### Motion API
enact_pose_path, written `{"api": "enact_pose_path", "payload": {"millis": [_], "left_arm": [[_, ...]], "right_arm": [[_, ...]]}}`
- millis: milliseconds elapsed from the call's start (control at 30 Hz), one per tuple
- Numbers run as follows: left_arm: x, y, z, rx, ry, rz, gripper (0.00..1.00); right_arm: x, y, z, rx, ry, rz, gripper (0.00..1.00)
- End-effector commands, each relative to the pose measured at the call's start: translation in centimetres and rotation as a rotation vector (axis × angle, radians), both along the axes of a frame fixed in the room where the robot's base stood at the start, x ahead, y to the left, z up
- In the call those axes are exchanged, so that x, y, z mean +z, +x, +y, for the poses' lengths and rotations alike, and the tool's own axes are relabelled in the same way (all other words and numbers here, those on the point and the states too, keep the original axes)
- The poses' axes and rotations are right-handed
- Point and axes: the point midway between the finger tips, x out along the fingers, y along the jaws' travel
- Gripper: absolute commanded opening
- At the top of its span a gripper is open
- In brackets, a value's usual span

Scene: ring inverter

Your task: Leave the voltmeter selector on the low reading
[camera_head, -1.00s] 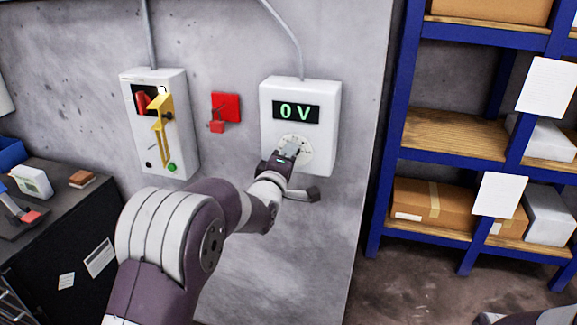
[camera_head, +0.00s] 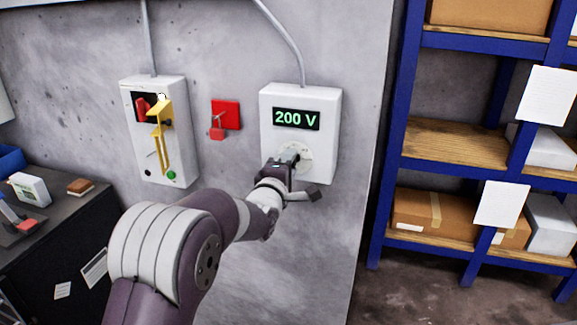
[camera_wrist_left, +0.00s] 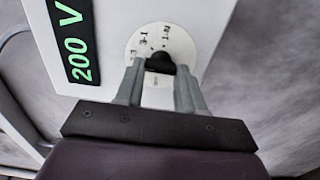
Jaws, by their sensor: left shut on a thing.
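The voltmeter is a white wall box (camera_head: 324,153) right of centre in the head view. Its dark display (camera_head: 297,118) reads 200 V in green. The display (camera_wrist_left: 72,42) also shows in the left wrist view. The round white selector dial (camera_wrist_left: 149,43) has small dark marks and a black knob (camera_wrist_left: 160,62) at its centre. My left gripper (camera_wrist_left: 160,78) is shut on the black knob, one finger on each side. In the head view the left gripper (camera_head: 290,157) is at the dial and partly hides it. My right gripper is out of view.
Left of the voltmeter is a red wall plate with a red padlock (camera_head: 217,131). Farther left is a white switch box (camera_head: 185,135) with a yellow handle. Blue shelving (camera_head: 395,115) with boxes stands right. A dark cabinet (camera_head: 75,225) is at lower left.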

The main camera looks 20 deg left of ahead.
Motion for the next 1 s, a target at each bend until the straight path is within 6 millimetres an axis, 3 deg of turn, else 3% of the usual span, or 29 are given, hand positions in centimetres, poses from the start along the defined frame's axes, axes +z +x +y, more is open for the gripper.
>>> {"api": "enact_pose_path", "payload": {"millis": [33, 100, 467, 567, 800, 1000], "left_arm": [[-0.1, 0.0, 0.0, 0.000, 0.000, 0.003, 0.45], [-0.1, 0.0, 0.0, 0.000, 0.001, 0.003, 0.64], [-0.1, -0.6, 0.0, 0.000, 0.001, 0.000, 0.64], [-0.2, -2.4, 0.1, 0.000, 0.001, -0.001, 0.64], [-0.2, -9.0, 0.3, 0.001, 0.001, -0.002, 0.64], [-0.1, -12.2, 0.4, 0.000, 0.002, 0.001, 0.64]], "right_arm": [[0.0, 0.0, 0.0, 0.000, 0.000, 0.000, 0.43], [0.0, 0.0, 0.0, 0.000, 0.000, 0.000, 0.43], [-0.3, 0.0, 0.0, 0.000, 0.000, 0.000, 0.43], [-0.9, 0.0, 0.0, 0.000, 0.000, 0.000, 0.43], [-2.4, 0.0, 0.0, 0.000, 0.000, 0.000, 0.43], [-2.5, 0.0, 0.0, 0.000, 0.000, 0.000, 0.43]]}}
